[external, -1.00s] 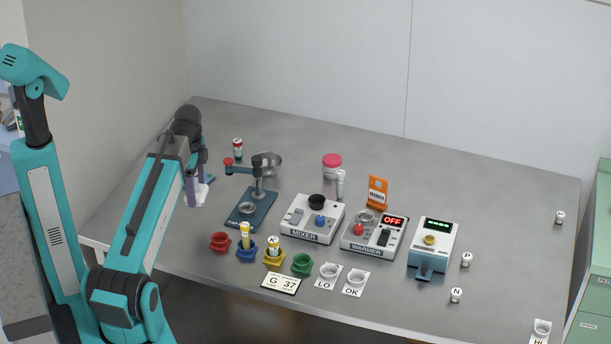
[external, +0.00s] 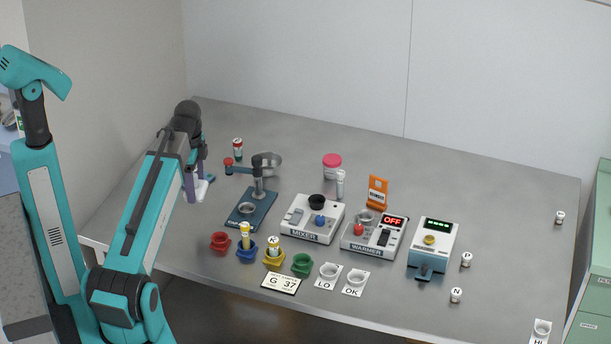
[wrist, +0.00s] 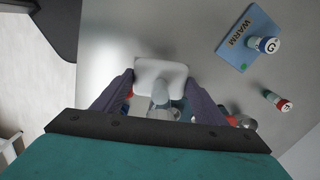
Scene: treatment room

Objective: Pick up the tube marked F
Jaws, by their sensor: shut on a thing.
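My gripper (external: 196,188) is above the left end of the table. In the wrist view its two purple fingers are closed around a white object (wrist: 161,73) with a flat, roughly rectangular end and a grey, translucent part between the fingers. I cannot tell what it is. A small tube with a red band (wrist: 277,101) lies to the right in the wrist view, apart from my gripper; its letter looks like F but is small.
A blue WARM card (wrist: 251,35) with a blue-banded tube marked G (wrist: 265,44) is at upper right in the wrist view. A metal bowl (external: 270,164), capper stand (external: 249,211), mixer (external: 305,228) and warmer (external: 362,238) stand right of my arm. The table's back right is mostly clear.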

